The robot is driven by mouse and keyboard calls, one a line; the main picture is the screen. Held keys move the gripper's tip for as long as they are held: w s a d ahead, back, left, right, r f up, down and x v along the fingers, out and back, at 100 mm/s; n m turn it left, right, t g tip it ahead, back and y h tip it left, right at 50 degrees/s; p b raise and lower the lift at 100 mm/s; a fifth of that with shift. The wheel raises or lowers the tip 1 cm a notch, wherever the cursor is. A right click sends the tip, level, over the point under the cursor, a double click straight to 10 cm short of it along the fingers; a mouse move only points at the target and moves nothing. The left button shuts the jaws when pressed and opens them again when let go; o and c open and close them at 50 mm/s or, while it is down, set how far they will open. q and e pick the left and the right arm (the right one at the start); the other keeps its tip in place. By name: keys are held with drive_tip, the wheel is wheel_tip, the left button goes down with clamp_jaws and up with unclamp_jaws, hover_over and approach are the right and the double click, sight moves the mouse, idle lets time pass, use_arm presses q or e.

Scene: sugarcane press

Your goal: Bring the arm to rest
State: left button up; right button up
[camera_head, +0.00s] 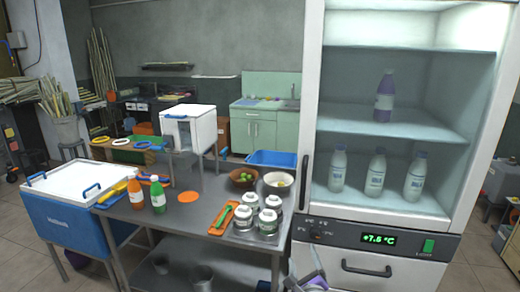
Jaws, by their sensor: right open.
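My right gripper (309,280) shows at the bottom edge, in front of the fridge's lower left corner. It is open, and I see nothing between its fingers. Most of my right arm is out of the picture. My left gripper is not in view.
A tall fridge (312,130) with bottles on its shelves stands close on the right. A steel table (190,222) on the left bears an orange bottle (135,194), a green bottle (157,196), several lidded jars (268,222) and two bowls. A blue cooler (75,222) stands left of it.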

drive_tip(key=s+a+n+g+y+p, duration=0.25)
drive_tip(key=s+n+g, duration=0.35)
drive_tip(key=s+n, duration=1.1)
drive_tip(key=s+d+f+n+g+h+p, duration=0.1)
drive_tip(key=s+d+f+n+g, duration=0.1)
drive_tip(key=s+n, duration=0.3)
drive_tip(key=s+d+f+n+g+h+p, duration=0.1)
drive_tip(key=s+d+n, duration=0.4)
drive_tip(key=s, duration=0.5)
drive_tip(key=shift+f+n+g+p, duration=0.3)
drive_tip(key=shift+f+n+g, duration=0.2)
drive_tip(key=shift+f+g, duration=0.5)
